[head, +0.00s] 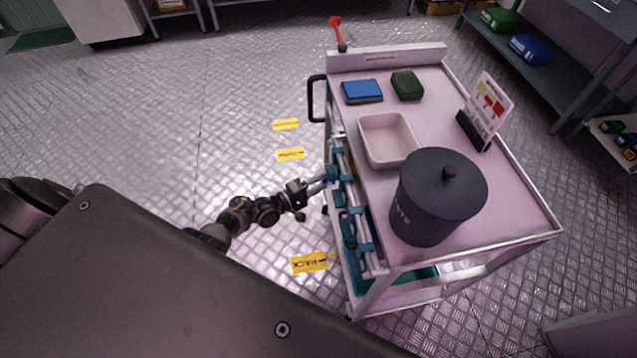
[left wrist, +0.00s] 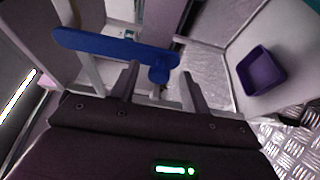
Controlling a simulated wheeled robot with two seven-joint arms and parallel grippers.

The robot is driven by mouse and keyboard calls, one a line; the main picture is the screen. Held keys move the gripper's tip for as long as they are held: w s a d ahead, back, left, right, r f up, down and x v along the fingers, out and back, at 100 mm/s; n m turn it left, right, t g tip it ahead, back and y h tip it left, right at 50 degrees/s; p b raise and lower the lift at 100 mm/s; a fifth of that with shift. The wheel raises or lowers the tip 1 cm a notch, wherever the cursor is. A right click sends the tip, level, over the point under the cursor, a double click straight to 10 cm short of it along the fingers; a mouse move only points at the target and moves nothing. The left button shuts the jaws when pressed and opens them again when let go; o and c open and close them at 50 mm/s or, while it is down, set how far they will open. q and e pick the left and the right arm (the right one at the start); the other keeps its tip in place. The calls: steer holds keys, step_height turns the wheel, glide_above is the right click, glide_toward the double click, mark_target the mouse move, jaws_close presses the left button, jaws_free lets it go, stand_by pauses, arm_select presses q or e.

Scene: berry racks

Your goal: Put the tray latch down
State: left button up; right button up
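In the left wrist view a blue lever (left wrist: 105,43), which looks like the tray latch, lies nearly level across the picture, with a rounded blue end piece (left wrist: 162,70) at its right. My left gripper (left wrist: 160,85) is open, its two fingers apart on this side of the lever; I cannot tell whether they touch it. In the head view my left gripper (head: 310,189) is at the left side of the cart (head: 470,255), beside its teal clips (head: 331,173). The lever cannot be clearly told there. My right gripper is not in view.
On the cart top are a dark lidded pot (head: 430,205), a pale tray (head: 370,135), a blue box (head: 362,91), a green box (head: 407,86) and a sign (head: 490,105). A red lever (head: 337,30) stands at the far corner. The wrist view shows a purple bin (left wrist: 253,72).

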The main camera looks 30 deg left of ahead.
arm_select(q)
steer(key=p+v, duration=0.1)
steer(key=v, duration=0.9)
steer(key=shift+s+a, duration=0.2)
steer(key=shift+s, duration=0.15)
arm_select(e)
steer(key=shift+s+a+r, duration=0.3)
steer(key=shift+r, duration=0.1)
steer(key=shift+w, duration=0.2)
arm_select(q)
steer(key=s+d+f+m+g+y+p, duration=0.25)
steer(key=s+f+m+g+y, duration=0.4)
steer(key=s+f, duration=1.2)
steer(key=s+f+m+g+y, duration=0.1)
steer(key=s+f+m+g, duration=0.3)
steer(key=s, duration=0.6)
steer(key=s+f+m+g+y, duration=0.2)
steer(key=s+f+m+g, duration=0.2)
steer(key=s, duration=0.6)
steer(key=shift+s+a+f+p, duration=0.25)
steer(key=shift+s+f+p, duration=0.05)
steer(key=shift+f+p, duration=0.05)
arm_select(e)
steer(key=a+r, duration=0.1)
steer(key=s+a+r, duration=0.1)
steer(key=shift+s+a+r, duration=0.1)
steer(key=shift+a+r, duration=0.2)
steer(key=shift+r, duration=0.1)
arm_select(q)
steer(key=shift+c, duration=0.3)
